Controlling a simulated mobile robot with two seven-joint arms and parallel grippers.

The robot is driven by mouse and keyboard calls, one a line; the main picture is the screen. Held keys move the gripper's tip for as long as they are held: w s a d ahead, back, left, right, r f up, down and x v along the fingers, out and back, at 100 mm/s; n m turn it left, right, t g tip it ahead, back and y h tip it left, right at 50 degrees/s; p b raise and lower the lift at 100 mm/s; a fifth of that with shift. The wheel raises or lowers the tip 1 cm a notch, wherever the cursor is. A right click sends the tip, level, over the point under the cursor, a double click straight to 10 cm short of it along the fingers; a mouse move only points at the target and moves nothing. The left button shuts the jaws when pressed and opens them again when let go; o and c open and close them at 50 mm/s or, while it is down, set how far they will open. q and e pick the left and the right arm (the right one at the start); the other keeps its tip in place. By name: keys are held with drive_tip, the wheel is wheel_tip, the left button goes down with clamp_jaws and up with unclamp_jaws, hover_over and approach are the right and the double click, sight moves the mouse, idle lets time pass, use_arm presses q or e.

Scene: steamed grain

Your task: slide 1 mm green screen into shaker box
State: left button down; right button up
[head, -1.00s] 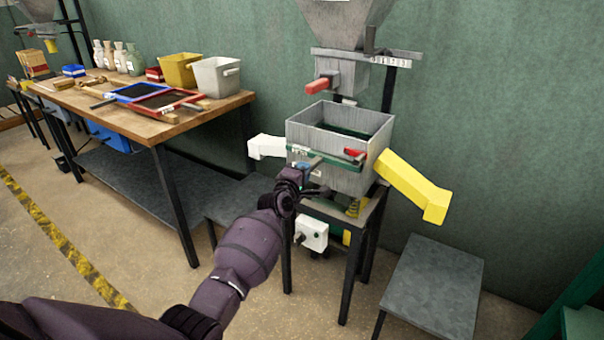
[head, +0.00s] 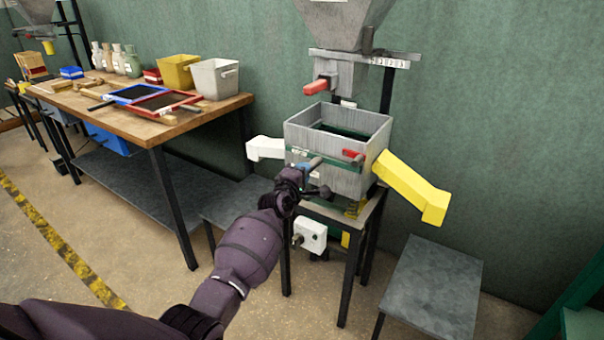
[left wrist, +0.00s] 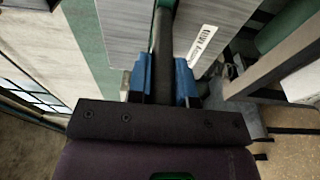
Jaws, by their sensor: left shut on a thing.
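The shaker box (head: 335,178) is a grey, open-topped metal box on a dark stand. The green screen (head: 335,163) shows as a thin green edge along the box's front face; how far in it sits is hard to tell. My left gripper (head: 308,168) is at the front of the box. In the left wrist view its blue fingers (left wrist: 161,82) are shut on the screen's dark handle (left wrist: 163,45). A bit of green (left wrist: 168,4) shows at the handle's far end, against the grey box wall. My right gripper is not in view.
A red lever (head: 353,155) is on the box front. A white spout (head: 264,148) and a yellow spout (head: 415,190) stick out at its sides. A hopper (head: 345,20) hangs above. A workbench (head: 205,118) at left holds blue-framed (head: 133,93) and red-framed (head: 168,104) screens.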

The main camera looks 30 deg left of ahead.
use_arm(q)
drive_tip(key=shift+w, duration=0.5)
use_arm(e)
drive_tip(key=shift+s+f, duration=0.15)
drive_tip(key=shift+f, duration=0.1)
use_arm(q)
drive_tip(key=c, duration=0.9)
unclamp_jaws()
drive_tip(key=shift+c, duration=0.2)
drive_tip(key=shift+f, duration=0.25)
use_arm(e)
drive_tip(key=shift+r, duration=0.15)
use_arm(q)
drive_tip(key=s, duration=0.1)
drive_tip(key=s+r+p, duration=0.1)
drive_tip(key=s, duration=0.1)
drive_tip(key=shift+s+d, duration=0.15)
drive_tip(key=shift+d, duration=0.05)
drive_tip(key=s+p, duration=0.2)
drive_tip(key=s, duration=0.5)
drive_tip(key=shift+s+d+f, duration=0.2)
drive_tip(key=shift+s+d, duration=0.05)
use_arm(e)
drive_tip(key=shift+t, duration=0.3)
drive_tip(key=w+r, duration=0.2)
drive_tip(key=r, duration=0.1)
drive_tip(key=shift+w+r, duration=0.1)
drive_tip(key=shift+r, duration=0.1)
